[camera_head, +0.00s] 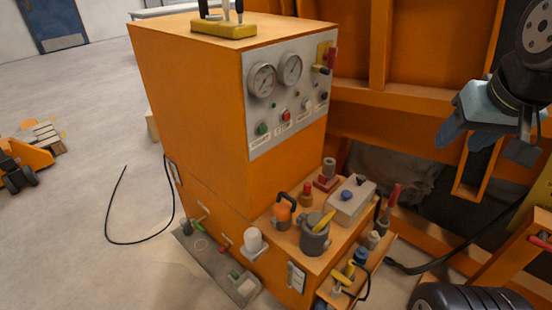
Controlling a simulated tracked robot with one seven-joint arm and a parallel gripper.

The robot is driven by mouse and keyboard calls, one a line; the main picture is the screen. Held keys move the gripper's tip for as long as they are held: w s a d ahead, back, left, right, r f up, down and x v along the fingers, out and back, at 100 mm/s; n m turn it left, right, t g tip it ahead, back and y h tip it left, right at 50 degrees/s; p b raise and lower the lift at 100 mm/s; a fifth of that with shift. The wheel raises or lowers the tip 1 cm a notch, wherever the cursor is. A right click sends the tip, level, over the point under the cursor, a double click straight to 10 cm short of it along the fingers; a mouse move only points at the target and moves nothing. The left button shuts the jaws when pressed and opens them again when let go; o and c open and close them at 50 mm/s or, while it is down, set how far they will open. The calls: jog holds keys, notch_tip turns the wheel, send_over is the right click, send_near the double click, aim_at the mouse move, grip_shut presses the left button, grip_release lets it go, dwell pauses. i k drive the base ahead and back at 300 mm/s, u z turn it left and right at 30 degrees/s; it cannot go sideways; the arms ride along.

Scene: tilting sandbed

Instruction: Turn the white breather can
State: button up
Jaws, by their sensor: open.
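The white breather can (254,241) is a small white cylinder near the front lower left edge of the orange cabinet's (190,100) low shelf. It looks upright. My gripper (466,138) hangs at the upper right, with blue-grey fingers apart and nothing visible between them. It is well to the right of the can and higher in the picture, not touching it.
Beside the can stand a grey pot with a yellow handle (314,238), an orange can with a black handle (281,214) and a light grey box (350,198). A gauge panel (290,90) rises behind. Orange frame beams (390,98) stand near my gripper. A black cable (125,242) lies on open floor.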

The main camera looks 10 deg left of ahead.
aim_at(253, 236)
jog(key=u, duration=1.05)
jog(key=k, duration=0.8)
jog(key=z, duration=0.3)
jog(key=i, duration=0.5)
